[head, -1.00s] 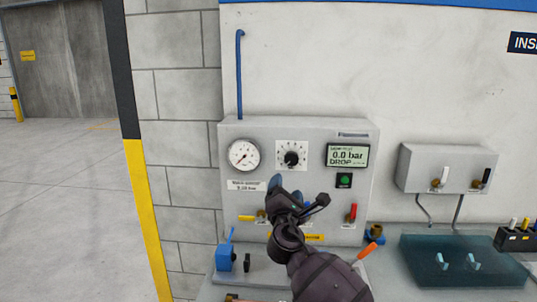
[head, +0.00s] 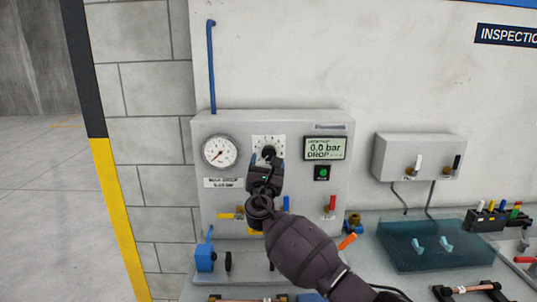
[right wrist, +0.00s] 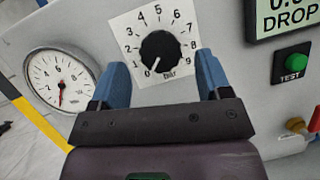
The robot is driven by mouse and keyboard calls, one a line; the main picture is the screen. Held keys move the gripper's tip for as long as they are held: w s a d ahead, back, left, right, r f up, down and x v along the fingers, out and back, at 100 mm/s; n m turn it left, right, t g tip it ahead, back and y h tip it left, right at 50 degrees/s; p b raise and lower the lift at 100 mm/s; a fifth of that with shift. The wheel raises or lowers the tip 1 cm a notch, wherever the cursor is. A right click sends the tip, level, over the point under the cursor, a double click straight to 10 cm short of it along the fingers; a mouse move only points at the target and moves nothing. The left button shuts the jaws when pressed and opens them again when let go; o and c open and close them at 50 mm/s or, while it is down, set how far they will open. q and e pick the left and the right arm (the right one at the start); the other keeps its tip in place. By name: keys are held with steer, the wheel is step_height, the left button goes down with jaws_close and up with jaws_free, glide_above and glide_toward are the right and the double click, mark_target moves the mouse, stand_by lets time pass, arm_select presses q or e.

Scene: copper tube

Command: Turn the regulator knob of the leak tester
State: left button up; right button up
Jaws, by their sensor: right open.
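The leak tester (head: 335,190) is a grey box on the wall side of the bench. Its black regulator knob (head: 269,153) sits on a white numbered scale plate; in the right wrist view the knob (right wrist: 160,52) has its white mark near 0. My right gripper (head: 266,162) is just in front of the knob. In the right wrist view its blue fingertips (right wrist: 160,75) are open, one to the left and one to the right below the knob, with nothing between them. I cannot tell any contact. My left gripper is not in view.
A round pressure gauge (head: 220,152) is left of the knob, its needle low. The display (head: 324,148) reads 0.0 bar DROP, above a green TEST button (head: 322,173). Coloured valve levers line the panel's lower part.

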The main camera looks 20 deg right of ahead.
mark_target(268, 156)
steer(key=shift+x, duration=1.8)
steer(key=c, duration=0.9)
